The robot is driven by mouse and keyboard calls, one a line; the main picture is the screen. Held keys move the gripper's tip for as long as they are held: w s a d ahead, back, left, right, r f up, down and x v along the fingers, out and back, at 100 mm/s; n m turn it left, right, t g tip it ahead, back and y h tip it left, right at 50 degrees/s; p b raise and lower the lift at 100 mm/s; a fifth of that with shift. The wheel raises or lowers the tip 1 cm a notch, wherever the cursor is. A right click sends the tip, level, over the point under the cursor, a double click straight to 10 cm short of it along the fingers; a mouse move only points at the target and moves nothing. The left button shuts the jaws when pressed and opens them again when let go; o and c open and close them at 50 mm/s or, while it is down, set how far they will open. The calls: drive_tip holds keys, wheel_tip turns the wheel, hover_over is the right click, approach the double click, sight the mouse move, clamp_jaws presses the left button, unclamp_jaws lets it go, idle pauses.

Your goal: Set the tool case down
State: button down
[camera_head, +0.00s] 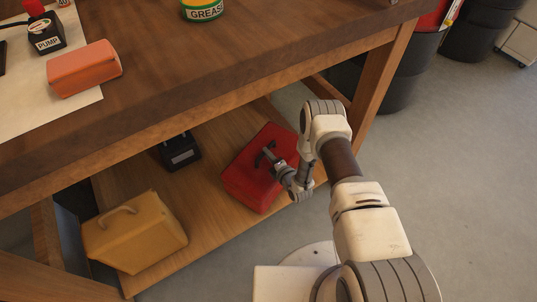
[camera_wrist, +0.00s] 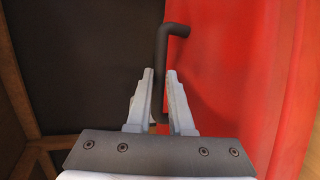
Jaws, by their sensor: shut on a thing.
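The red tool case (camera_head: 246,180) is at the right part of the lower wooden shelf, below the bench top. Its near edge lies close to the shelf's front edge; I cannot tell whether its underside touches the shelf. My gripper (camera_head: 281,169) reaches in from the right and is shut on the case's dark handle (camera_head: 266,155). In the wrist view the handle (camera_wrist: 176,31) runs between my two grey fingers (camera_wrist: 161,90), and the red side of the case (camera_wrist: 235,75) fills the right.
A yellow case (camera_head: 134,232) stands on the shelf (camera_head: 195,208) at left. A small black box (camera_head: 181,154) sits behind, between the cases. The bench top (camera_head: 150,75) overhangs the shelf. A bench leg (camera_head: 382,68) stands to the right. Grey floor (camera_head: 470,160) is clear at right.

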drive_tip(key=shift+w+f, duration=0.15)
drive_tip(key=shift+f, duration=0.15)
drive_tip(key=c, duration=0.8)
unclamp_jaws()
drive_tip(key=shift+c, duration=0.2)
drive_tip(key=shift+o, duration=0.6)
drive_tip(key=shift+s+f, duration=0.3)
drive_tip(key=p+v, duration=0.6)
drive_tip(key=v, duration=1.1)
drive_tip(key=shift+r, duration=0.2)
drive_tip(key=shift+s+d, duration=0.1)
drive_tip(key=shift+s, duration=0.05)
